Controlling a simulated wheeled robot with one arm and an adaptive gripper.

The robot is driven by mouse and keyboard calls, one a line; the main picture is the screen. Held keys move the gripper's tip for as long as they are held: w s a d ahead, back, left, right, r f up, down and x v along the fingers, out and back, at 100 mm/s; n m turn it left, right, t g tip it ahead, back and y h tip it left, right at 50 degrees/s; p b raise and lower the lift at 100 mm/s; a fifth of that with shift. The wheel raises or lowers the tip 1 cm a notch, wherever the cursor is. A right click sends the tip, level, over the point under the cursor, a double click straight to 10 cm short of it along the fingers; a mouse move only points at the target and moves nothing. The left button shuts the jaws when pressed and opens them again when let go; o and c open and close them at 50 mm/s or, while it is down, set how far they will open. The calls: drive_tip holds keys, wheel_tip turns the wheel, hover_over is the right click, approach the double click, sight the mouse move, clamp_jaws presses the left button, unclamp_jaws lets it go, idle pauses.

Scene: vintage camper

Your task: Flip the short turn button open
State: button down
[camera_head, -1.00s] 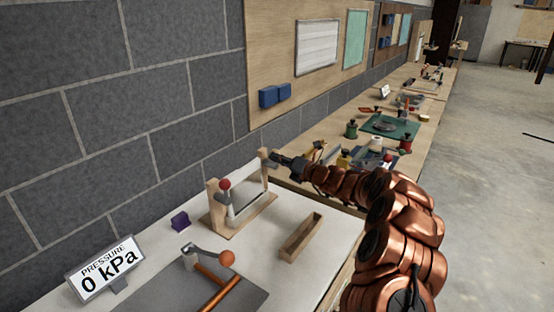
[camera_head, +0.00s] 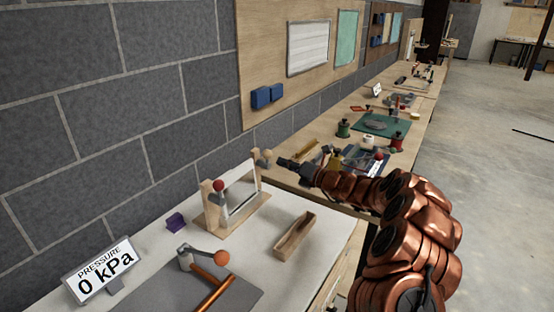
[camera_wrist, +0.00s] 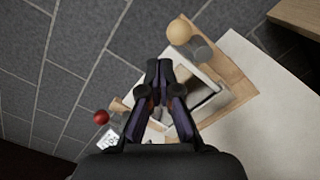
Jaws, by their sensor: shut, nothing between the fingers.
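A wooden stand (camera_head: 213,222) on the white bench top holds an upright pale panel (camera_head: 240,192). A turn button with a red ball knob (camera_head: 218,186) is at its left post; the red knob also shows in the wrist view (camera_wrist: 101,117). A turn button with a tan ball knob (camera_head: 267,154) is at its right end; the tan knob shows at the top of the wrist view (camera_wrist: 180,31). I cannot tell for certain which button is the short one. My gripper (camera_head: 280,162) is shut and empty, just right of the tan knob, with its fingertips (camera_wrist: 159,68) apparently apart from it.
An open wooden tray (camera_head: 294,237) lies right of the stand. An orange-knobbed lever (camera_head: 221,258), a purple block (camera_head: 175,222) and a pressure sign (camera_head: 103,270) are nearer. The block wall (camera_head: 130,130) rises behind. Bare bench top lies around the tray.

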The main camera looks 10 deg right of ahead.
drive_tip(key=shift+p+v, duration=0.35)
drive_tip(key=shift+v, duration=1.65)
drive_tip(key=s+a+r+n+g+y, duration=0.3)
drive_tip(key=s+a+r+n+g, duration=0.45)
drive_tip(key=s+a+n, duration=0.5)
drive_tip(key=s+a+r+n+g+h, duration=0.1)
drive_tip(key=s+a+n+g+h, duration=0.2)
drive_tip(key=s, duration=0.5)
drive_tip(key=s+a+r+n+g, duration=0.1)
drive_tip(key=s+a+n+g, duration=0.1)
drive_tip(key=s+a+n, duration=0.5)
drive_tip(key=s+d+f+n+g+h, duration=0.1)
drive_tip(key=s+d+f+n+h, duration=0.25)
drive_tip(key=s, duration=0.55)
drive_tip(key=s+d+f+n+g+h, duration=0.1)
drive_tip(key=s+d+f+n+h, duration=0.25)
drive_tip(key=s, duration=0.55)
drive_tip(key=s+d+f+n+h, duration=0.1)
drive_tip(key=s+d+n+h, duration=0.2)
drive_tip(key=s+d, duration=0.3)
drive_tip(key=s+d+f+n+h, duration=0.2)
drive_tip(key=s+d, duration=0.5)
drive_tip(key=d, duration=0.5)
drive_tip(key=shift+n+h, duration=0.7)
drive_tip(key=shift+n, duration=0.25)
